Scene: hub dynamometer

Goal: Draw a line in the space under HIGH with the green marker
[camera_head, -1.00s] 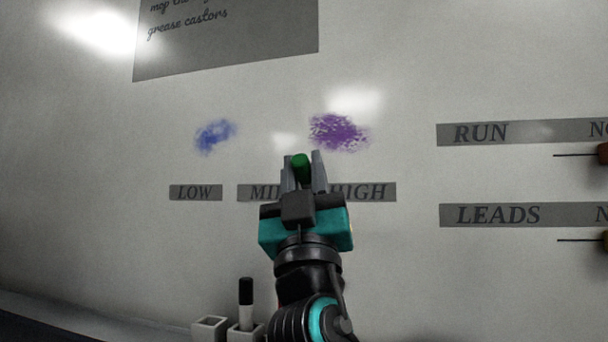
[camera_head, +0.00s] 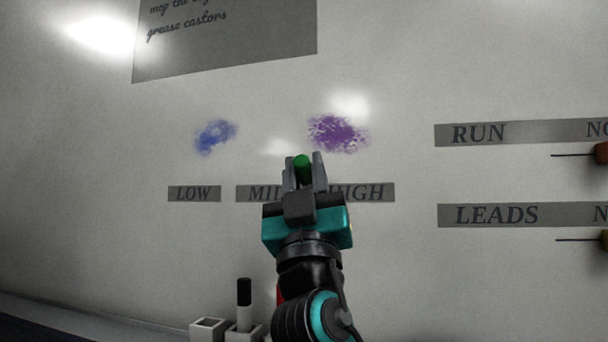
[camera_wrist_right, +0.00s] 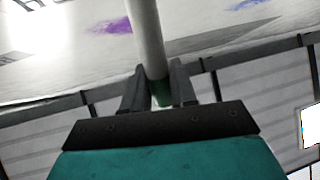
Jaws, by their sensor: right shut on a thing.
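My right gripper (camera_head: 304,172) is shut on the green marker (camera_head: 302,166), whose green end shows between the fingers in the head view. In the right wrist view the marker (camera_wrist_right: 148,45) has a pale barrel and a green end between the fingers (camera_wrist_right: 158,88). The gripper is in front of the board, between the MID label (camera_head: 262,193) and the HIGH label (camera_head: 365,192), covering part of both. The space under HIGH (camera_head: 385,235) is bare where it shows. Whether the tip touches the board is hidden. My left gripper is not in view.
A purple smudge (camera_head: 338,133) and a blue smudge (camera_head: 215,136) are above the labels. A LOW label (camera_head: 194,194) is at left. White holders (camera_head: 207,328), one with a black-topped marker (camera_head: 244,292), stand below. RUN (camera_head: 480,134) and LEADS (camera_head: 497,215) strips are at right.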

